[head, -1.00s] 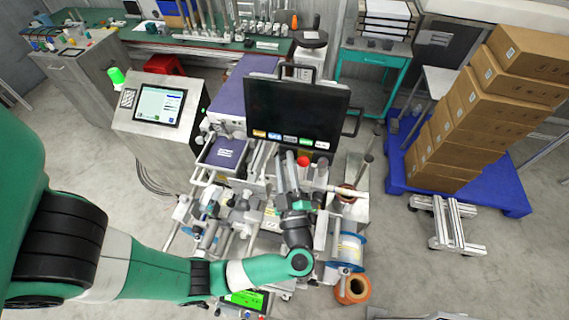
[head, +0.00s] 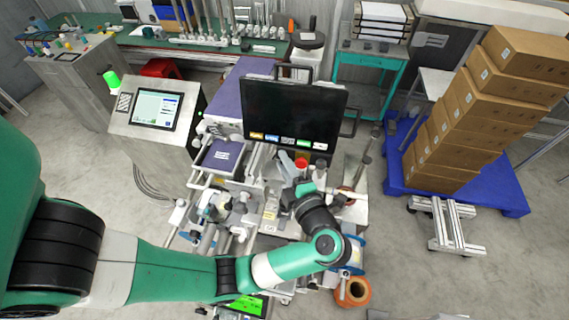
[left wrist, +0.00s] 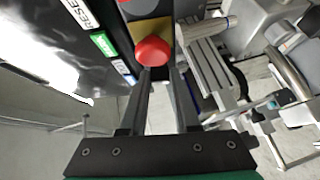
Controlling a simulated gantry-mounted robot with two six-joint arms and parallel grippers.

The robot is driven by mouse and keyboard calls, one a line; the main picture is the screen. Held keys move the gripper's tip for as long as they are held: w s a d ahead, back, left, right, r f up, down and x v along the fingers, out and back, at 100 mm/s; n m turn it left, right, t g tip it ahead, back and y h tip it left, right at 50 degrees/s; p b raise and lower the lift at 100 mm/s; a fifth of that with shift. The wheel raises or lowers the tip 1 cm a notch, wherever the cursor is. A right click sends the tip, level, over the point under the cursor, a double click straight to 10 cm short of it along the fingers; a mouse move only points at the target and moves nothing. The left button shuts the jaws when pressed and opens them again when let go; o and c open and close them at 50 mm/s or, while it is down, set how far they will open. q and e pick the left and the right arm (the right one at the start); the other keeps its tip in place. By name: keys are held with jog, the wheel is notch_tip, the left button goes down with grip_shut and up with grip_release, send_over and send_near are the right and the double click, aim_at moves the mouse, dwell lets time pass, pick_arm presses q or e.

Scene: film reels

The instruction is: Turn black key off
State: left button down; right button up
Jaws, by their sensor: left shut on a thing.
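The red round button (left wrist: 153,52) sits on a yellow plate on a dark control box below the monitor, just beyond my left fingertips; it also shows in the head view (head: 301,163). My left gripper (left wrist: 160,78) points at this box, its fingers closed in on a small dark piece just below the red button. I take that piece for the black key; it blends with the dark fingers, and its turn position cannot be told. In the head view my left gripper (head: 288,164) is small and partly hidden by my wrist. My right gripper is not in view.
A black monitor (head: 293,112) with coloured labels stands right behind the box. Rollers and metal bars crowd the machine around my wrist. An orange reel (head: 353,292) lies near the front.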

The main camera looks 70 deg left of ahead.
pick_arm(q)
jog(key=shift+n, duration=0.4)
jog(key=c, duration=0.9)
grip_release()
jog(key=shift+d, duration=0.1)
jog(key=d+b, duration=0.3)
jog(key=b, duration=0.1)
jog(key=d+r+b, duration=0.1)
jog(key=d+b, duration=0.3)
jog(key=d+r+b, duration=0.1)
jog(key=d+b, duration=0.3)
jog(key=shift+w+d+r+b, duration=0.15)
jog(key=shift+w+b, duration=0.1)
jog(key=shift+b, duration=0.15)
